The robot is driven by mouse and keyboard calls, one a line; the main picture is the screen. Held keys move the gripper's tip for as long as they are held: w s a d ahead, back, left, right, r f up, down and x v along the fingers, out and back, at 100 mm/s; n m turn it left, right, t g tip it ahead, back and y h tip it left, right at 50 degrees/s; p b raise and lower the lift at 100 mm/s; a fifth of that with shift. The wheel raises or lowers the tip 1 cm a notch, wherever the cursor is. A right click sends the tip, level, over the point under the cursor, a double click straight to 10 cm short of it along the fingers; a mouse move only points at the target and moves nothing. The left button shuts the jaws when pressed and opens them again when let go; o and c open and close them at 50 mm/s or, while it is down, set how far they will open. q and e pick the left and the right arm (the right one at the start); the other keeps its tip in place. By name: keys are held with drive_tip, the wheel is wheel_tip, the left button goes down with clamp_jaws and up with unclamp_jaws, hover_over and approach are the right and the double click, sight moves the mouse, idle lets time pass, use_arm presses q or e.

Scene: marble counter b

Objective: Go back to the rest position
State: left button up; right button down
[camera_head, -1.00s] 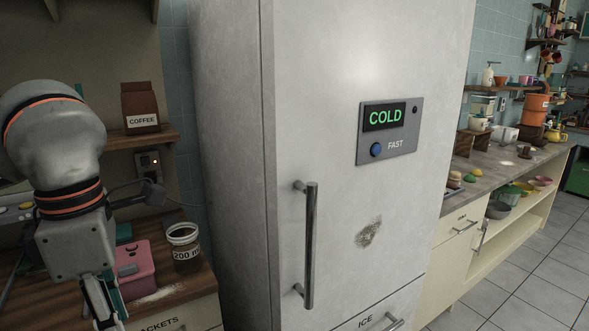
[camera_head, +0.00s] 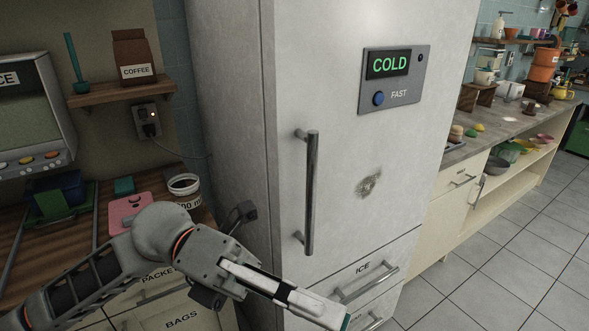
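My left arm comes in from the lower left. Its gripper (camera_head: 338,316) points to the lower right, low in front of the fridge (camera_head: 235,120) and left of the ICE drawer handle (camera_head: 368,285). It is seen from the side, and the gap between the fingers cannot be made out. No held object shows. My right arm and gripper are not in view.
The closed fridge door has a vertical handle (camera_head: 311,190). A coffee bag (camera_head: 133,57) stands on a shelf. Tiled floor (camera_head: 500,275) is clear at right.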

use_arm(q)
drive_tip(key=w+a+n+t+h, duration=0.1)
drive_tip(key=w+n+t+h, duration=0.8)
drive_tip(key=n, duration=0.4)
drive_tip(key=w+a+f+n+t+y, duration=0.45)
drive_tip(key=f+n+t, duration=0.25)
drive_tip(key=n+t, duration=0.2)
drive_tip(key=w+a+f+n+t+y, duration=0.4)
drive_tip(key=w+f+n+t+y, duration=0.25)
drive_tip(key=n+t, duration=0.2)
drive_tip(key=s+a+f+n+g+y, duration=0.1)
drive_tip(key=a+f+n+y, duration=0.25)
drive_tip(key=f, duration=0.45)
drive_tip(key=s+a+f+n+y, duration=0.1)
drive_tip(key=a+f+n+y, duration=0.25)
drive_tip(key=f, duration=0.45)
drive_tip(key=s+a+f+n+g+y, duration=0.2)
drive_tip(key=s+a+f+g, duration=0.1)
drive_tip(key=s+f, duration=0.4)
drive_tip(key=s+a+f+n+g+y, duration=0.2)
drive_tip(key=s+f, duration=0.5)
drive_tip(key=f, duration=0.5)
drive_tip(key=shift+a+f+n+g, duration=0.35)
drive_tip(key=shift+a+n+g, duration=0.2)
drive_tip(key=shift+a+n, duration=0.2)
drive_tip(key=shift+s, duration=0.1)
